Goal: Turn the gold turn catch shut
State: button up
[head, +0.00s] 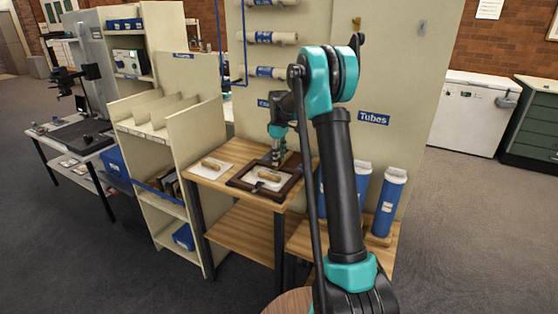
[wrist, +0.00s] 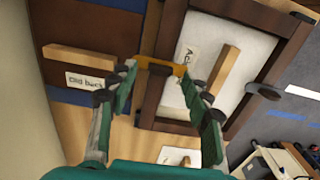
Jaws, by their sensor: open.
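The gold turn catch (wrist: 160,66) shows in the wrist view as a short gold bar at the edge of a dark wooden frame (wrist: 152,98). My gripper (wrist: 160,76) is open, with a fingertip near each end of the bar. I cannot tell whether either finger touches it. The frame holds a pale panel (wrist: 205,50) with a wooden bar and a partly hidden label. In the head view the frame (head: 238,183) lies on a wooden table, with my gripper (head: 278,158) over its far side. The catch cannot be made out there.
A dark oval piece (wrist: 298,92) juts from the frame's opposite edge. A labelled brown panel (wrist: 95,40) with a wooden bar is beside the frame. In the head view, a white sheet with a wooden bar (head: 212,164) lies left, and blue tubes (head: 388,205) stand right.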

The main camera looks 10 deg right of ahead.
notch_tip(320, 180, up, 10)
jog(key=shift+r, duration=0.25)
dwell(0.3)
jog(key=s+d+f+m+t, duration=0.1)
jog(key=s+f+m, duration=0.2)
jog(key=s, duration=1.1)
jog(key=s+d+f+m+t, duration=0.1)
jog(key=s+f+m, duration=0.3)
jog(key=s, duration=1)
jog(key=s+d+f+m+t, duration=0.2)
jog(key=s+f+m, duration=0.2)
jog(key=s+f, duration=0.4)
jog(key=s, duration=0.5)
jog(key=shift+s, duration=0.4)
jog(key=shift+d, duration=0.1)
